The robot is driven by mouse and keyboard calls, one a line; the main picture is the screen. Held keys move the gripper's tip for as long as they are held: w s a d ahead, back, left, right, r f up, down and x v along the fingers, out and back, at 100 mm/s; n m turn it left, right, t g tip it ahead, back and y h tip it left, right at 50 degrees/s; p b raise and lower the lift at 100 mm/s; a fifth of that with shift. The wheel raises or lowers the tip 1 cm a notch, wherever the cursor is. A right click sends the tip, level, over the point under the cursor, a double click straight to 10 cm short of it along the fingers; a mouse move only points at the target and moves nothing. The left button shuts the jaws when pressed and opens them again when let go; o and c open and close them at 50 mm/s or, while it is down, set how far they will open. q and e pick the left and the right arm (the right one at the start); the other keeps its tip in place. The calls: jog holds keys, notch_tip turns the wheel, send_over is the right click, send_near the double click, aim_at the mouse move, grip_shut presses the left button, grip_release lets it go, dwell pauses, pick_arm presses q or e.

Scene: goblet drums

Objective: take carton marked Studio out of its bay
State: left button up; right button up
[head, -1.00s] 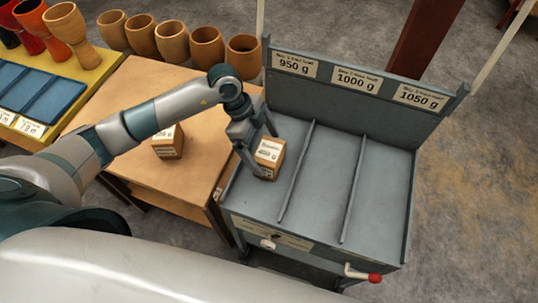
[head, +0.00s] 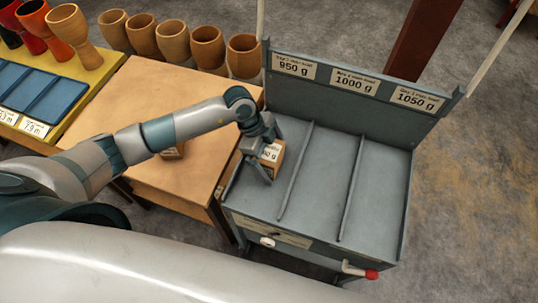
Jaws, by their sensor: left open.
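A small brown carton (head: 277,154) with a white label stands in the left bay of the grey cart (head: 327,190), under the 950 g sign. Only the end of its label, a weight in g, shows; I cannot read a name on it. My left gripper (head: 268,161) is open at this carton, with its fingers reaching down by it and hiding part of it. I cannot tell whether they touch it. My right gripper is not in view.
Thin dividers split the cart; its middle and right bays are empty. A second carton (head: 173,152) on the wooden table (head: 130,95) is mostly hidden by my left arm. Several drum shells stand behind. A red-knobbed handle (head: 370,274) sticks out at the cart's front.

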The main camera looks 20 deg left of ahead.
aim_at(275, 155)
pick_arm(q)
jog(key=shift+f, duration=0.2)
dwell(0.3)
jog(key=c, duration=1.4)
jog(key=shift+c, duration=0.3)
jog(key=shift+w+r, duration=0.1)
jog(key=shift+r, duration=0.05)
jog(key=shift+r+b, duration=0.3)
jog(key=shift+r, duration=0.2)
jog(key=r, duration=0.2)
jog(key=s+r+b, duration=0.1)
jog(key=shift+d+r, duration=0.15)
jog(key=shift+d, duration=0.25)
jog(key=s+d+r+b, duration=0.2)
jog(key=s+d+r, duration=0.4)
jog(key=s, duration=0.2)
jog(key=shift+d+r, duration=0.25)
jog(key=shift+d, duration=0.1)
